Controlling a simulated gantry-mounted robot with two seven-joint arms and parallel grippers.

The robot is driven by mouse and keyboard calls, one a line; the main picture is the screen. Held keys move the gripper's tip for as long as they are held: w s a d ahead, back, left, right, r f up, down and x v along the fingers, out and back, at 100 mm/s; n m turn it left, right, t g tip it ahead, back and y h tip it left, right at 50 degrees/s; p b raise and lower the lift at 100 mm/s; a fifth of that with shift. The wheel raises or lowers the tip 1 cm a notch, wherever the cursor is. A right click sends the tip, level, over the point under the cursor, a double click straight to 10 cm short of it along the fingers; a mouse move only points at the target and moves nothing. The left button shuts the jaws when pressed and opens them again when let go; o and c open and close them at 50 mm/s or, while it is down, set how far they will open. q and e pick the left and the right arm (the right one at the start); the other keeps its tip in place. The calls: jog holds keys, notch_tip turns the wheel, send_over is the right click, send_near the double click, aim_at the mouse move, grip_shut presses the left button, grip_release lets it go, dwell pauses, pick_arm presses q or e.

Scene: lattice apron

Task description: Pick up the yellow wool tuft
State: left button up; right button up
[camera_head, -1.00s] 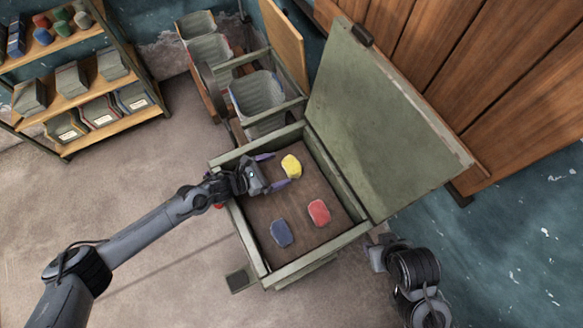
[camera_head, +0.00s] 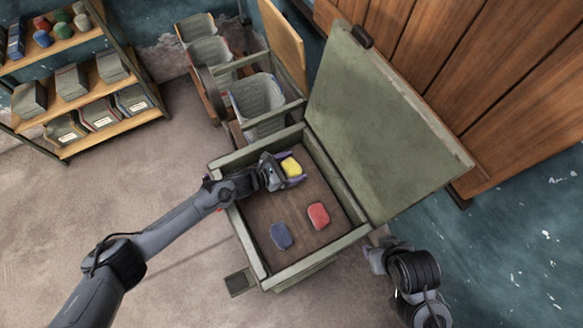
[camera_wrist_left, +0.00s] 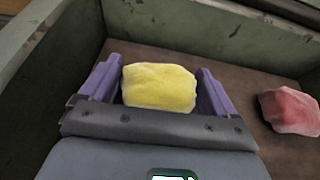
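The yellow wool tuft (camera_head: 292,167) lies in the upper part of the open green box (camera_head: 250,248). My left gripper (camera_head: 291,170) is over the box with its two purple fingers on either side of the tuft. In the left wrist view the tuft (camera_wrist_left: 159,86) sits between the open fingers (camera_wrist_left: 158,90). A small gap shows at the right finger; the left finger is very close to the tuft. My right gripper (camera_head: 374,252) is outside the box at the lower right; its fingers are not clear.
A red tuft (camera_head: 318,215) and a blue tuft (camera_head: 281,236) lie lower in the box. The box's raised lid (camera_head: 378,125) leans open on the right. Bins (camera_head: 258,98) stand behind the box, and a shelf (camera_head: 108,126) stands at the upper left.

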pick_arm(q)
jog(key=c, duration=0.5)
jog(key=shift+r, duration=0.1)
